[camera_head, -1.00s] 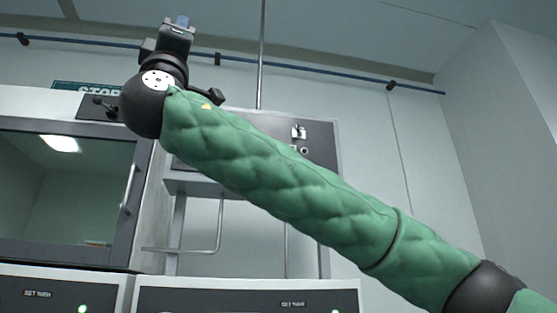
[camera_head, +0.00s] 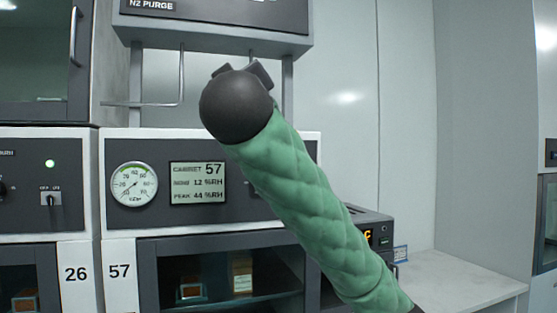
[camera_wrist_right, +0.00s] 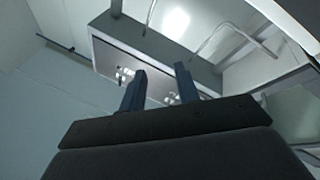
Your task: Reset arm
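My right arm, in a green quilted sleeve, comes up from the lower right in the head view and ends in a dark round wrist joint in front of the cabinets. The gripper beyond that joint is hidden in the head view, apart from dark edges behind the joint. In the right wrist view my right gripper (camera_wrist_right: 158,88) shows two dark fingers standing apart with nothing between them. My left gripper is not in view.
A cabinet (camera_head: 215,146) with a round gauge (camera_head: 134,184) and a humidity display (camera_head: 198,183) stands behind the arm. An N2 purge box (camera_head: 214,22) hangs above. A pale bench (camera_head: 462,283) with clear surface lies at the lower right.

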